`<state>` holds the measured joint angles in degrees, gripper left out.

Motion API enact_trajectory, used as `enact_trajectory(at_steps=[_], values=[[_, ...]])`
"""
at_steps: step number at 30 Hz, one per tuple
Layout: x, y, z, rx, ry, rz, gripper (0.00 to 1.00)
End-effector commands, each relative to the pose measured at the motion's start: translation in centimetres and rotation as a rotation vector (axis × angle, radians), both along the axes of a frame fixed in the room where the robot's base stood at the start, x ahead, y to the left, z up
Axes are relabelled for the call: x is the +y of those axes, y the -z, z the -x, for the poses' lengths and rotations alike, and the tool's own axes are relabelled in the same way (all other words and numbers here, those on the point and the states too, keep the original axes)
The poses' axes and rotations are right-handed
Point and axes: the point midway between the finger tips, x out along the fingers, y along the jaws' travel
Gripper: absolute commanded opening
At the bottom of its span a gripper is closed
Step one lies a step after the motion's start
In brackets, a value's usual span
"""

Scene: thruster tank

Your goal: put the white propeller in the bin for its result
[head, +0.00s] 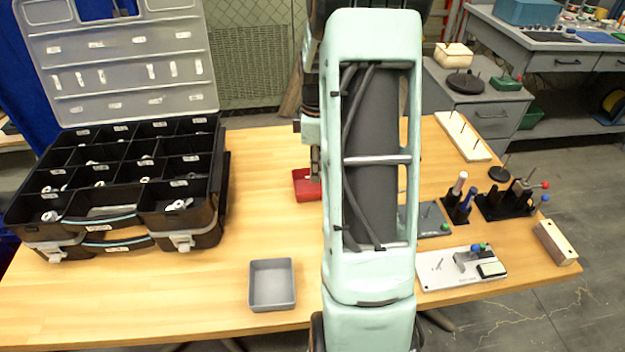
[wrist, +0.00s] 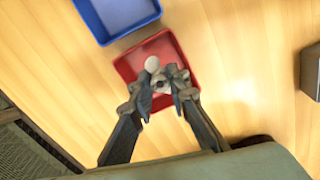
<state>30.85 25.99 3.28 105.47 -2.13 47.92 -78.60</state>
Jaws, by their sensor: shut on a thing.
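My gripper (wrist: 162,80) is shut on the white propeller (wrist: 152,64), which shows between and just past the fingertips in the wrist view. Gripper and propeller are over the red bin (wrist: 128,66); their height above its floor is hard to tell. In the head view the red bin (head: 306,192) stands mid-table, partly hidden by my arm. A blue bin (wrist: 115,18) lies beside the red one in the wrist view and is hidden in the head view. A grey bin (head: 272,284) stands empty near the table's front edge.
An open black compartment case (head: 100,215) with white parts fills the table's left. A test plate (head: 462,268), tool holders (head: 505,205) and a wooden block (head: 556,243) stand on the right. The table is clear between the case and the red bin.

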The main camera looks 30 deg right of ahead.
Motion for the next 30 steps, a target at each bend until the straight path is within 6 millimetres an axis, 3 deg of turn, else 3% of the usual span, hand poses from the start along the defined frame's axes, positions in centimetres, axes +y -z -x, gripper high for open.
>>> enact_trajectory(at_steps=[5,12,23,24,28,30], values=[[0.3,1.0,-0.7,0.001,-0.002,-0.001,0.04],[0.5,4.2,-0.9,0.002,0.0,0.0,0.04],[0.4,4.6,-0.9,0.0,0.0,0.0,0.04],[0.4,4.7,-0.9,-0.001,0.0,0.001,0.17],[0.4,4.6,-0.9,-0.001,0.0,0.001,0.31],[0.4,4.6,-0.9,-0.001,0.0,0.001,0.33]])
